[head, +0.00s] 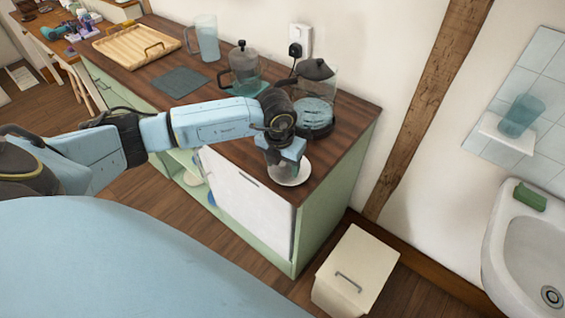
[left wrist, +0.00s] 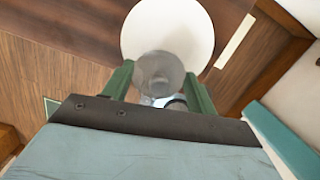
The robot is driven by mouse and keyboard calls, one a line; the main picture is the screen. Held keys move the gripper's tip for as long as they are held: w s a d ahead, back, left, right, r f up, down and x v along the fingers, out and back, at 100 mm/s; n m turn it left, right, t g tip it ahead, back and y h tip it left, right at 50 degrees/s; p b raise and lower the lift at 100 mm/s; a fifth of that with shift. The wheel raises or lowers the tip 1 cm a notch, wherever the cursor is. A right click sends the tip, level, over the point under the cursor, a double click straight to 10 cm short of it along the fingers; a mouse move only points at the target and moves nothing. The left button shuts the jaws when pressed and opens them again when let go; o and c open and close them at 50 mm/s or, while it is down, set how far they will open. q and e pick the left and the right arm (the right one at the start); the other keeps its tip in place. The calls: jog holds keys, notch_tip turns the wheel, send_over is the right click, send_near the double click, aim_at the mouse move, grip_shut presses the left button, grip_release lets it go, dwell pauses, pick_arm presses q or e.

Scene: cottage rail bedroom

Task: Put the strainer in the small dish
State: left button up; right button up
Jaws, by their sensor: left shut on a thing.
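My left gripper (head: 284,158) is at the right front corner of the counter, pointing down over the small white dish (head: 298,179). It is shut on a small greyish see-through thing that I take for the strainer (left wrist: 160,72), which shows between the green fingers in the left wrist view. In that view the strainer overlaps the lower part of the round white dish (left wrist: 165,22). I cannot tell whether the strainer touches the dish. In the head view the gripper mostly hides the strainer and part of the dish. My right gripper is not in view.
On the dark wood counter (head: 229,164), a kettle-like glass coffee maker (head: 316,112) stands close behind my arm. A French press (head: 243,68), a glass jug (head: 205,40), a dark mat (head: 180,82) and a wooden tray (head: 130,45) are farther left. The counter's front and right edges are near the dish.

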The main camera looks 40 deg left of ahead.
aim_at(280, 175)
pick_arm(q)
jog(key=shift+f, duration=0.35)
jog(key=o, duration=0.7)
jog(key=shift+f+b, duration=0.1)
jog(key=shift+b, duration=0.2)
jog(key=shift+c, duration=0.2)
jog(key=o, duration=0.5)
jog(key=shift+r, duration=0.2)
jog(key=shift+r+p, duration=0.3)
jog(key=shift+p, duration=0.1)
jog(key=r, duration=0.4)
jog(key=s+r, duration=0.1)
jog(key=r, duration=0.7)
jog(key=shift+s+r, duration=0.1)
jog(key=shift+s, duration=0.1)
jog(key=shift+d, duration=0.15)
